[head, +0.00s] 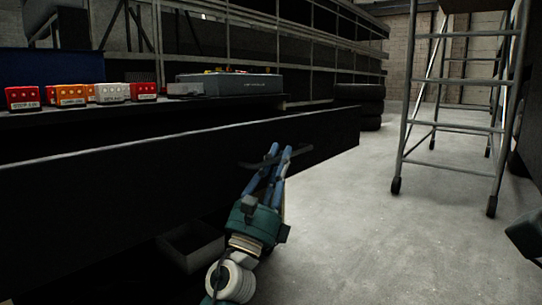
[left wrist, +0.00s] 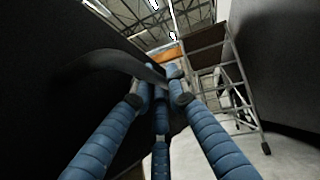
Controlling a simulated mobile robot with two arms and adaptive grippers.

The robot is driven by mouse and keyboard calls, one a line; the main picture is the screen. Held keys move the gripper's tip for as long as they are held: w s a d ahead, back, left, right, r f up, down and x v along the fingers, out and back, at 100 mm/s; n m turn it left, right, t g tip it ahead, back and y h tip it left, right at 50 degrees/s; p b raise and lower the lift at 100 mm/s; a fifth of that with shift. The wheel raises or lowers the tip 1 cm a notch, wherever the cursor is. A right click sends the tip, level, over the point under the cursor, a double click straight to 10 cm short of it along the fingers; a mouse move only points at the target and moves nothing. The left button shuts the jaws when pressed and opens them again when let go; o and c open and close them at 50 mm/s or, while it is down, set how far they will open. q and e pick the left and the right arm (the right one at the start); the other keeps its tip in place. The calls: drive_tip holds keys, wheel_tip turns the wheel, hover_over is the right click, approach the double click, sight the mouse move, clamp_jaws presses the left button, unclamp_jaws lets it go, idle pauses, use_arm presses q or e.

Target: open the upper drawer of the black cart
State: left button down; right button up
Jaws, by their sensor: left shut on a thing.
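The black cart's long dark drawer front (head: 110,195) runs across the left and middle of the head view. A dark gap lies between its top edge and the cart top (head: 150,119); I cannot tell how deep it is. My left gripper (head: 275,158) is at the front's right part, its blue fingers shut on a thin dark curved handle (head: 300,151). In the left wrist view, the handle (left wrist: 122,62) passes between the fingertips (left wrist: 165,88) beside the black panel (left wrist: 65,75).
Red, orange and white boxes (head: 72,96) and a grey case (head: 230,85) sit on the cart top. A grey open bin (head: 190,246) is low under the front. Tyres (head: 358,95) are stacked behind. A ladder (head: 455,85) stands right; the concrete floor (head: 370,220) between is clear.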

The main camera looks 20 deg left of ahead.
use_arm(q)
drive_tip(key=shift+s+d, duration=0.1)
drive_tip(key=shift+d, duration=0.2)
drive_tip(key=c, duration=1.7)
unclamp_jaws()
drive_tip(key=shift+o, duration=0.2)
drive_tip(key=v, duration=1.2)
